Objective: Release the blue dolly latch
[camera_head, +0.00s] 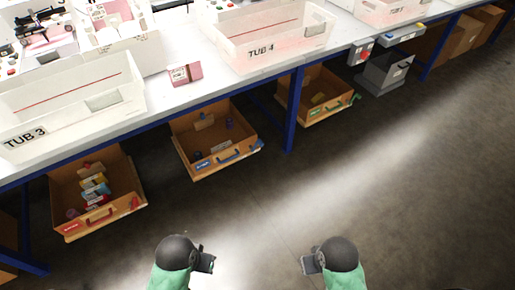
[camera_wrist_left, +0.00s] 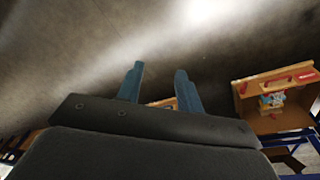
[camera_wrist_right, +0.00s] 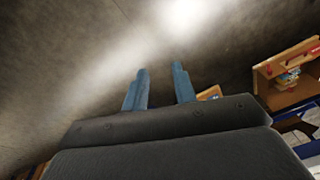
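The blue dolly is an open wooden box (camera_head: 186,146) on the floor under the bench, between two similar boxes. Its front has a blue handle (camera_head: 229,155), and a blue latch (camera_head: 258,146) sits at the right end of that front. My left gripper (camera_head: 207,263) is well in front of it, over bare floor; its fingers stand apart and empty in the left wrist view (camera_wrist_left: 160,85). My right gripper (camera_head: 307,264) is farther right, also over bare floor; its fingers stand apart in the right wrist view (camera_wrist_right: 160,88). Neither gripper touches the dolly.
A red-handled box (camera_head: 59,189) with several items stands left, a green-handled box (camera_head: 291,106) right. Blue bench legs (camera_head: 293,115) stand between them. A grey bin (camera_head: 385,75) is farther right. White tubs (camera_head: 70,99) stand on the bench. The floor in front is clear.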

